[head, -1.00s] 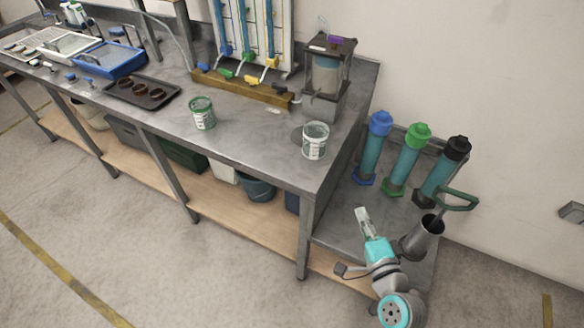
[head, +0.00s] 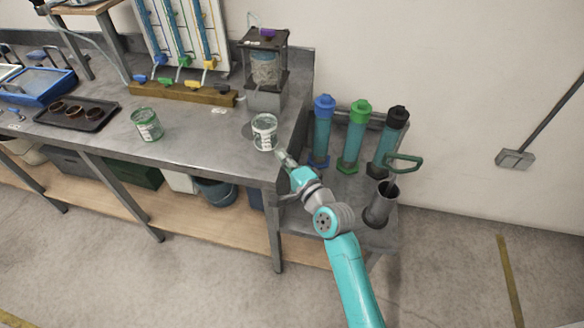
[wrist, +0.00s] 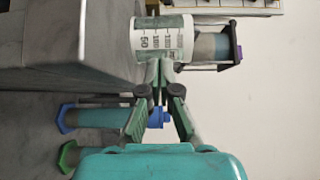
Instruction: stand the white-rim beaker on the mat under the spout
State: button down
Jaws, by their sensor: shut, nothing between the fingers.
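The white-rim beaker (head: 264,132) stands upright near the right end of the steel bench. My gripper (head: 280,155) is shut and empty at the beaker's lower front right. In the wrist view the fingertips (wrist: 160,66) point at the side of the beaker (wrist: 165,40), very close; contact cannot be told.
A green-rim beaker (head: 147,125) stands further left on the bench. A wooden rail (head: 185,92) with coloured taps runs behind. Blue, green and black-capped cylinders (head: 352,135) stand on a lower shelf to the right, beside a grey container (head: 381,205). The bench between the beakers is clear.

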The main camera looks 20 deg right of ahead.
aim_at(270, 141)
jog(key=shift+w+a, duration=0.2)
jog(key=shift+w, duration=0.95)
jog(key=shift+w+a, duration=0.15)
jog(key=shift+w, duration=1)
jog(key=shift+w, duration=0.1)
jog(key=w, duration=0.4)
jog(key=w+a, duration=0.1)
jog(key=w, duration=0.1)
jog(key=shift+w, duration=0.4)
jog(key=shift+s, duration=0.1)
